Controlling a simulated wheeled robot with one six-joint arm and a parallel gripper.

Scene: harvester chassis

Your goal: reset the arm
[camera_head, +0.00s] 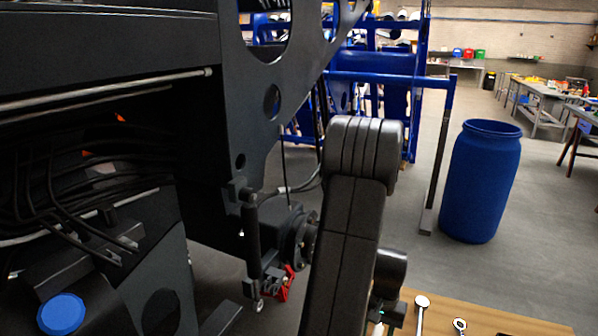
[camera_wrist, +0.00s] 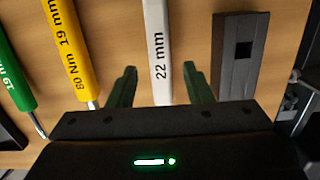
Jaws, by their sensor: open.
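My gripper (camera_wrist: 160,90) shows at the bottom of the wrist view, with its two green fingers apart and nothing held between them. It is above a wooden surface (camera_wrist: 120,40). A white tool handle marked 22 mm (camera_wrist: 158,45) runs up the picture between the fingers, and I cannot tell how far below them it lies. In the head view my dark arm (camera_head: 345,230) rises in the middle. The gripper itself cannot be made out there.
Yellow (camera_wrist: 75,50) and green (camera_wrist: 15,70) handles lie left, a dark grey block (camera_wrist: 235,55) right. The black chassis (camera_head: 270,100) fills the left of the head view. A blue barrel (camera_head: 482,185) stands on open floor at right. Tools lie on the wooden top (camera_head: 455,310).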

